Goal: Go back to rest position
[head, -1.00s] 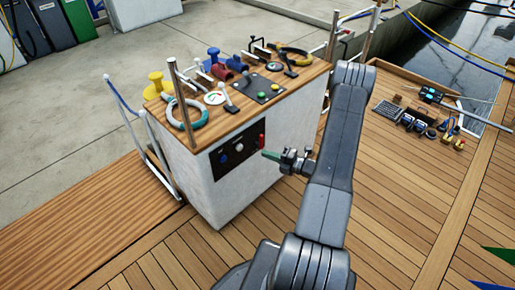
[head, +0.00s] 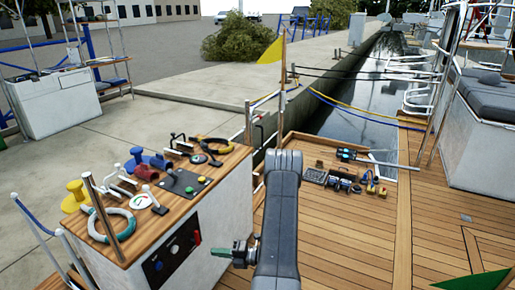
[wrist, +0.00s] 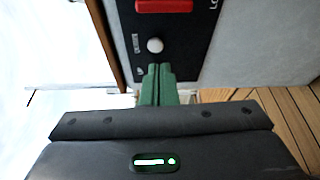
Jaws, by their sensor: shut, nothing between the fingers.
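My gripper (head: 218,252) is low in the head view, beside the white console (head: 212,212). Its green fingers are together and empty; they show in the wrist view (wrist: 159,72). They point at the black switch panel (head: 168,256) on the console's side, a little clear of its edge in the head view. The panel's red switch (head: 197,238) is just left of the fingertips. In the wrist view the red switch (wrist: 165,6) is at the top and a white round knob (wrist: 155,45) sits just beyond the fingertips.
The console's wooden top holds a teal rope ring (head: 108,225), a yellow winch (head: 76,194), a blue winch (head: 137,160) and levers. Small devices (head: 340,182) lie on the deck at centre right. Open planking (head: 360,245) lies right of my arm.

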